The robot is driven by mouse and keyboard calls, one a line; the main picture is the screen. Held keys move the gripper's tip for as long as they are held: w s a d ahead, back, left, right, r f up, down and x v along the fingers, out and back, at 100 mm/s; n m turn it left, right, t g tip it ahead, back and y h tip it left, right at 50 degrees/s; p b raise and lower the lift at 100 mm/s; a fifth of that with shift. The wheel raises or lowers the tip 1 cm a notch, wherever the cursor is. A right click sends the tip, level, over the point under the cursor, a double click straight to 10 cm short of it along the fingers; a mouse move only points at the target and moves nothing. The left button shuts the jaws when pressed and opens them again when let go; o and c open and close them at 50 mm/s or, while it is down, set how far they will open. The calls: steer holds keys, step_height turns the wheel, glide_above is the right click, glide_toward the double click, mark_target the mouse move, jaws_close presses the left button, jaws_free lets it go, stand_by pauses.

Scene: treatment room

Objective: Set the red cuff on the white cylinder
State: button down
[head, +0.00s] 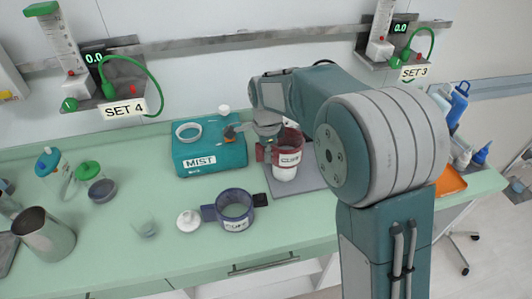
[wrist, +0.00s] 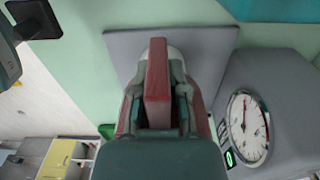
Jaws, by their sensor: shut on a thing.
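The red cuff (head: 289,141) with a white label is at the white cylinder (head: 285,174), which stands on a grey pad (head: 310,178). The cylinder's lower part shows below the cuff, and the cuff appears to sit around its upper part. My gripper (head: 265,135) is above the cuff's left side, shut on its red tab. In the wrist view, the red tab (wrist: 157,80) stands between the jaws of my gripper (wrist: 160,100). A bit of the white cylinder (wrist: 176,54) shows behind the tab. The jaws hide most of the cuff there.
A teal MIST box (head: 207,158) stands left of the cuff. A dark blue cuff (head: 236,222) and a white knobbed piece (head: 188,220) lie in front. A gauge box (wrist: 270,100) stands right in the wrist view.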

mark_target(266, 176)
steer(key=shift+f, duration=3.35)
stand_by(1.1)
steer(key=c, duration=0.6)
jaws_free()
steer(key=shift+r, duration=3.55)
